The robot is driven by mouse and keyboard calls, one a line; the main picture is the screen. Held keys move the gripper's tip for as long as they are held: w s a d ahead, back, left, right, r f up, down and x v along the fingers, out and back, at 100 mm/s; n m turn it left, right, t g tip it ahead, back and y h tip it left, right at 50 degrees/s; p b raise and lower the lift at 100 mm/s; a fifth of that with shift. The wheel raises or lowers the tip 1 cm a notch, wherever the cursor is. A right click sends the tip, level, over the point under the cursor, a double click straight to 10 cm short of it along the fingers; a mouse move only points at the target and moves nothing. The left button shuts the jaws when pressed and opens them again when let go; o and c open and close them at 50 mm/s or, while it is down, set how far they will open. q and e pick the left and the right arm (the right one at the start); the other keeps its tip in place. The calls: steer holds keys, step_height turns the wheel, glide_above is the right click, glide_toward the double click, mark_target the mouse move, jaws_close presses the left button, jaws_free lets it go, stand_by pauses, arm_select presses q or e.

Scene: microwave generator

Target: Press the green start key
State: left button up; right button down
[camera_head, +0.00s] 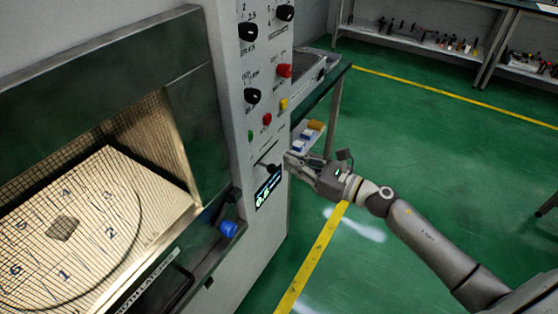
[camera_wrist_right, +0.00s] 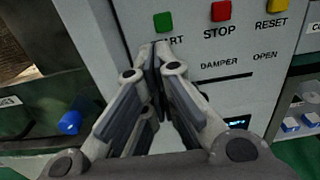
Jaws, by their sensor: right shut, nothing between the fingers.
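The green start key (camera_head: 250,135) is on the front panel of the microwave generator, left of the red stop key (camera_head: 266,119) and the yellow reset key (camera_head: 283,104). The green start key also shows in the right wrist view (camera_wrist_right: 163,22), above the partly covered START label. My right gripper (camera_head: 289,160) is shut and empty in front of the panel, lower right of the green key in the head view. In the right wrist view its fingertips (camera_wrist_right: 157,52) appear just below the key, apart from it in the picture. My left gripper is not in view.
A lit display (camera_head: 268,189) and a damper slot (camera_wrist_right: 225,78) are below the keys. Black knobs (camera_head: 253,96) and a red knob (camera_head: 284,71) sit higher. A blue knob (camera_head: 228,229) projects by the mesh window. The green floor (camera_head: 430,150) to the right is mostly open.

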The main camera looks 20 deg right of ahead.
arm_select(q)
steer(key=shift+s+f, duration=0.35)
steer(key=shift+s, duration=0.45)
arm_select(e)
steer(key=shift+v, duration=1.05)
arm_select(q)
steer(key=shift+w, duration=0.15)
